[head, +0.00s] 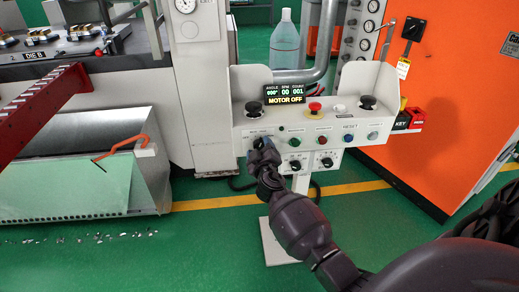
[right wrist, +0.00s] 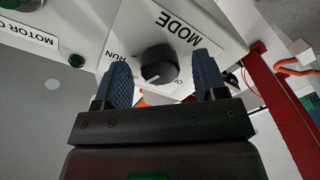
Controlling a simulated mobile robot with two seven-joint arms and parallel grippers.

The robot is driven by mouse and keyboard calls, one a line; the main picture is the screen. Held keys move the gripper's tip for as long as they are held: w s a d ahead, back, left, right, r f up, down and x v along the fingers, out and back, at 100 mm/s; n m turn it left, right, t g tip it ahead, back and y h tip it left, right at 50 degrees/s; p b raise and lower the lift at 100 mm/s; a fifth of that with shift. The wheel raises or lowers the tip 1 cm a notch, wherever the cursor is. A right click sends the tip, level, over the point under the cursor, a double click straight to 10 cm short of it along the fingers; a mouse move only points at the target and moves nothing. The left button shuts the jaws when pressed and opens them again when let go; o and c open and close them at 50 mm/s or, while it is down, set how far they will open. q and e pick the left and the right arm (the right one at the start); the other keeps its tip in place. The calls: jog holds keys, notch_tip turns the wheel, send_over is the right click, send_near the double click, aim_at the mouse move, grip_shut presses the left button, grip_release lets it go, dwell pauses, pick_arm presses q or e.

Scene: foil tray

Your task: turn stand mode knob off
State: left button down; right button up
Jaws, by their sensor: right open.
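The white control stand (head: 300,165) stands at the middle of the head view. My right gripper (head: 262,148) reaches up to the left part of its front panel and covers the spot there. In the right wrist view the black mode knob (right wrist: 158,62) sits on a white plate marked MODE and RUN, with another partly hidden label near its lower right. My right gripper (right wrist: 163,66) is open there, with one blue finger on each side of the knob. Small gaps show between fingers and knob. My left gripper is not in view.
The panel also carries a red mushroom button (head: 315,107), several coloured buttons and a display (head: 284,93) reading MOTOR OFF. An orange cabinet (head: 455,95) stands at the right. A press with a red perforated beam (head: 45,115) is at the left. Green floor is open in front.

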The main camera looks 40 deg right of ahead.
jog(key=shift+w+d, duration=0.1)
jog(key=shift+c, duration=0.4)
jog(key=c, duration=0.8)
jog(key=shift+c, duration=0.2)
